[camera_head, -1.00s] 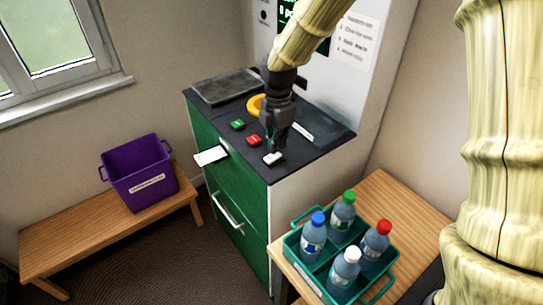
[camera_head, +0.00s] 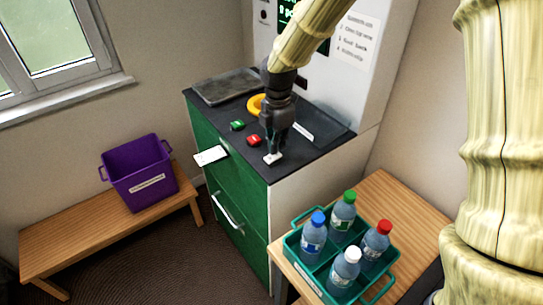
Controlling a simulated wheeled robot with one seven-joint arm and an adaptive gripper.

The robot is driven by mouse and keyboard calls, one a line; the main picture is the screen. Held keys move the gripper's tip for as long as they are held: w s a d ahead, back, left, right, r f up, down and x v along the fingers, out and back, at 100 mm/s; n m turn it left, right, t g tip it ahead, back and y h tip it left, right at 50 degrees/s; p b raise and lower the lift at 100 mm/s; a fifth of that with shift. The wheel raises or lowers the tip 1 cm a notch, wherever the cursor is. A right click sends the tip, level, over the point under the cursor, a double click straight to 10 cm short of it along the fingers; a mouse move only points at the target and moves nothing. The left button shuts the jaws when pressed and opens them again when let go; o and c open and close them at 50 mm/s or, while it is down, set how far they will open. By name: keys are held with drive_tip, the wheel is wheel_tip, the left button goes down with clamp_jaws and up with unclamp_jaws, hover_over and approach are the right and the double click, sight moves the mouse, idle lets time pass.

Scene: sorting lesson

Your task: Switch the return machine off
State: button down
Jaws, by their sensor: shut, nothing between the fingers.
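The return machine is a green and white cabinet (camera_head: 232,222) with a dark top panel and a white upright back (camera_head: 352,75). On the panel are a green button (camera_head: 238,125), a red button (camera_head: 254,140) and a white switch (camera_head: 273,158) near the front right corner. A yellow ring (camera_head: 256,104) lies behind them, partly hidden by my arm. My gripper (camera_head: 273,151) is shut and empty, pointing down at the white switch. Its tips appear to touch or nearly touch the switch; I cannot tell which.
A white slip (camera_head: 210,155) sticks out of the machine's front, above a drawer handle (camera_head: 228,213). A teal crate (camera_head: 296,240) with several capped bottles stands on a wooden table (camera_head: 408,215) at right. A purple bin (camera_head: 140,180) stands on a low bench (camera_head: 80,238) at left.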

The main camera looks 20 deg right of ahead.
drive_tip(key=shift+s+f, duration=0.1)
drive_tip(key=shift+f, duration=0.9)
idle(0.8)
drive_tip(key=shift+r, duration=0.15)
drive_tip(key=shift+r+p, duration=3.05)
drive_tip(key=shift+r, duration=0.4)
